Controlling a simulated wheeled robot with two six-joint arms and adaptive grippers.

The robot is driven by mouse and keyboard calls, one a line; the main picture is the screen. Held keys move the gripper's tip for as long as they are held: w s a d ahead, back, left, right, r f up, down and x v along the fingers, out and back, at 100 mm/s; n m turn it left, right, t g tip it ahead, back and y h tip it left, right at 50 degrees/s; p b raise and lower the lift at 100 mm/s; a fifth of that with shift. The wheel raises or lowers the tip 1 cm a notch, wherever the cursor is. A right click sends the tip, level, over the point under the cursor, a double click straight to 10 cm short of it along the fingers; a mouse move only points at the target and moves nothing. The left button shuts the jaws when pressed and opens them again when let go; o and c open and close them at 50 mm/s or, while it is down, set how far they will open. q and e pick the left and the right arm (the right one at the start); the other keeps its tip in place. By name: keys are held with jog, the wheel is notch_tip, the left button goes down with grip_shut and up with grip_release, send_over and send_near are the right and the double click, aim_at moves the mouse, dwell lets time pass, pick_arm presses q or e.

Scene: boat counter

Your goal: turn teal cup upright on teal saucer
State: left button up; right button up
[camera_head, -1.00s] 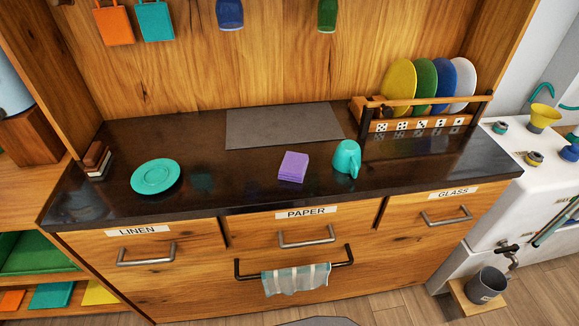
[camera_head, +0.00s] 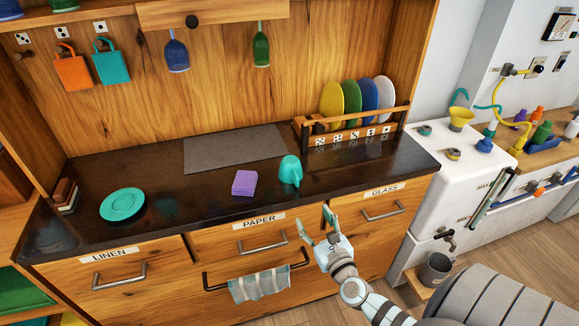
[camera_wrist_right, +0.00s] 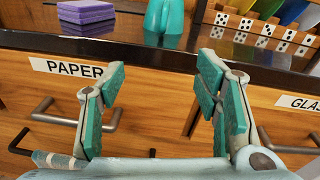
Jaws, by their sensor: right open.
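The teal cup (camera_head: 290,171) stands on the dark counter right of the purple block, and looks upside down, with its handle toward the front right. It also shows in the right wrist view (camera_wrist_right: 165,15), cut off by the top edge. The teal saucer (camera_head: 122,204) lies flat and empty at the left of the counter. My right gripper (camera_head: 316,222) is open and empty in front of the drawers, below the counter edge and short of the cup. Its spread fingers also show in the right wrist view (camera_wrist_right: 160,88). My left gripper is not in view.
A purple block (camera_head: 244,183) sits left of the cup. A grey mat (camera_head: 234,149) lies behind. A plate rack (camera_head: 350,130) with several coloured plates stands at the back right. Drawer handles and a towel (camera_head: 259,284) stick out below the counter edge. The counter between saucer and block is clear.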

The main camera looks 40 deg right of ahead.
aim_at(297, 173)
notch_tip(297, 173, up, 5)
jog(key=w+m, duration=0.2)
jog(key=m, duration=0.2)
jog(key=shift+t+h, duration=0.3)
jog(key=shift+h, duration=0.1)
jog(key=x, duration=0.4)
jog(key=b+x, duration=0.1)
jog(key=x, duration=0.3)
jog(key=f+b+x, duration=0.1)
jog(key=x, duration=0.3)
jog(key=shift+w+d, duration=0.2)
jog(key=shift+d, duration=0.15)
jog(key=shift+w, duration=0.2)
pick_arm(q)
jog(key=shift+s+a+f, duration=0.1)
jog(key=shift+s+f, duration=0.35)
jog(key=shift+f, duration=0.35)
pick_arm(e)
jog(key=shift+s, duration=0.1)
grip_shut()
